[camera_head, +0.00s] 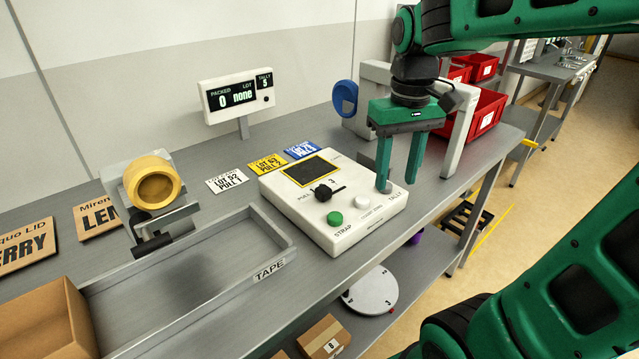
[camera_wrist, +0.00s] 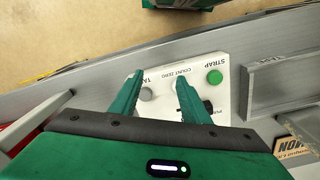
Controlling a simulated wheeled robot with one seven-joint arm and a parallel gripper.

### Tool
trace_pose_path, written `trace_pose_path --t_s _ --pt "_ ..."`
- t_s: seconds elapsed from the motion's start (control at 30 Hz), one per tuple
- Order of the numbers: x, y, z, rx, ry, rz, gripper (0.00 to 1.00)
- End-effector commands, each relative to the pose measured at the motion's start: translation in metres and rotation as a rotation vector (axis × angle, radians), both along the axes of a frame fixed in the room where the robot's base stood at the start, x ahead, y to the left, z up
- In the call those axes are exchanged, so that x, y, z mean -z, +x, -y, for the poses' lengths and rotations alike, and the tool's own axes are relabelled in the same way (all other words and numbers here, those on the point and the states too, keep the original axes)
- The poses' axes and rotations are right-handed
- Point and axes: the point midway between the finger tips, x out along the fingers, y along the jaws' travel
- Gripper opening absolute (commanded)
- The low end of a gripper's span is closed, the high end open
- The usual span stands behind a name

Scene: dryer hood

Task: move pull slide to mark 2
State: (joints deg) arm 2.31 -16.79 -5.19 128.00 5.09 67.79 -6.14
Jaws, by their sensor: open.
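The white control panel (camera_head: 335,205) lies on the bench, with a dark screen at its back. Its pull slide has a black knob (camera_head: 323,193) in a short dark slot. A "3" shows near the slot's right part; the other marks are too small or covered to read, so the knob's exact mark cannot be told. My gripper (camera_head: 396,184) is open, pointing down, above the panel's right edge, apart from the knob. In the wrist view the fingers (camera_wrist: 159,80) stand over the panel, and the dark knob (camera_wrist: 209,106) shows beside the right finger, partly hidden.
A green button (camera_head: 334,218) and a white button (camera_head: 362,201) sit on the panel's front. Lot cards (camera_head: 267,163) lie behind it. A TAPE tray (camera_head: 190,262) and yellow tape roll (camera_head: 153,183) are left. A white frame (camera_head: 459,125) and red bins (camera_head: 484,116) stand right.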

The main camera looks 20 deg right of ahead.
Motion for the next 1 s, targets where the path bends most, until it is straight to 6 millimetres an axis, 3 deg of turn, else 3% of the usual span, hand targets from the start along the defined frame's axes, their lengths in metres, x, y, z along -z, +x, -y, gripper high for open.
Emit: trace_pose_path --t_s 0.03,0.1,0.2,0.33,0.57,1.0 --pt "-0.012 0.026 -0.022 -0.09 -0.001 0.0 0.42" --pt "-0.024 0.051 -0.049 -0.198 0.001 -0.002 0.42" --pt "-0.038 0.076 -0.083 -0.317 0.005 -0.002 0.42" --pt "-0.046 0.091 -0.109 -0.402 0.009 -0.003 0.42" --pt "-0.028 0.094 -0.114 -0.42 0.01 -0.007 0.42" --pt "0.044 0.094 -0.113 -0.417 0.009 -0.005 0.42"
